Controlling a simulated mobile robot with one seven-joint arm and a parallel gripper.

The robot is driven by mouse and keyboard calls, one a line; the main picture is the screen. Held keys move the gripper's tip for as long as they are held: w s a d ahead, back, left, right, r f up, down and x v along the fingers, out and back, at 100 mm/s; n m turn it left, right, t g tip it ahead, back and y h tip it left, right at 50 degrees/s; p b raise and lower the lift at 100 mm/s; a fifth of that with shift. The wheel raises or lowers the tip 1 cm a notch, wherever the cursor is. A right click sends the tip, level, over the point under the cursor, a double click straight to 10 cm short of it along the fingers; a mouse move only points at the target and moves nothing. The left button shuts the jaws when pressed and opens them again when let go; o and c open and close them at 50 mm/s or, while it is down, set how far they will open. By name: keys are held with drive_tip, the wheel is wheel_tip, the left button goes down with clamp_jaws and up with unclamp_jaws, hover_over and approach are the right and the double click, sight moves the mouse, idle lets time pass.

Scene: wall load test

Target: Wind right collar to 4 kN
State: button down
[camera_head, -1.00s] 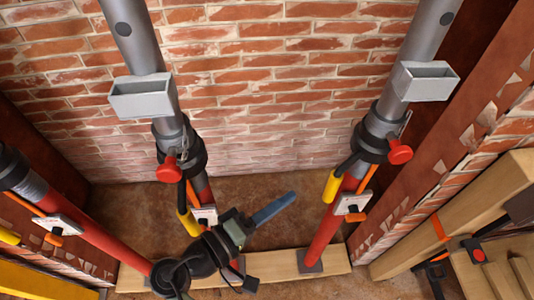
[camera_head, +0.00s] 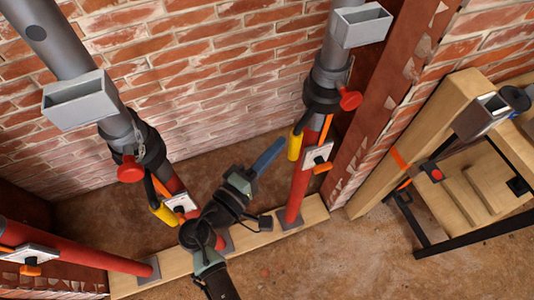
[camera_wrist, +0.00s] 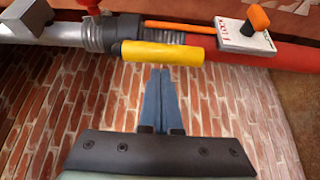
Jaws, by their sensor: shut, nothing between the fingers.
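The right prop has a grey upper tube and a red lower tube (camera_head: 302,190), with a black collar (camera_head: 322,92) between them. A yellow handle grip (camera_head: 295,144) hangs from this collar, and a red knob (camera_head: 350,101) sticks out to its right. My gripper (camera_head: 282,143) is shut and empty, its blue fingers just left of the yellow grip. In the wrist view my fingertips (camera_wrist: 161,70) point at the yellow grip (camera_wrist: 162,51), which crosses in front of the collar's threaded part. Contact cannot be told. A white plate (camera_wrist: 238,37) with an orange knob (camera_wrist: 258,17) sits on the red tube; its reading is illegible.
A second prop with its own collar (camera_head: 135,142) and yellow grip (camera_head: 165,213) stands left. A third red tube (camera_head: 80,248) slants at lower left. A wooden sole board (camera_head: 262,236) lies under the props. Timber and a black-framed stand (camera_head: 470,240) fill the right side.

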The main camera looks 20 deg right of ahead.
idle(0.4)
drive_tip(key=shift+s+d+n+t+y, duration=0.3)
drive_tip(key=shift+s+n+t, duration=0.1)
drive_tip(key=shift+s+t, duration=0.1)
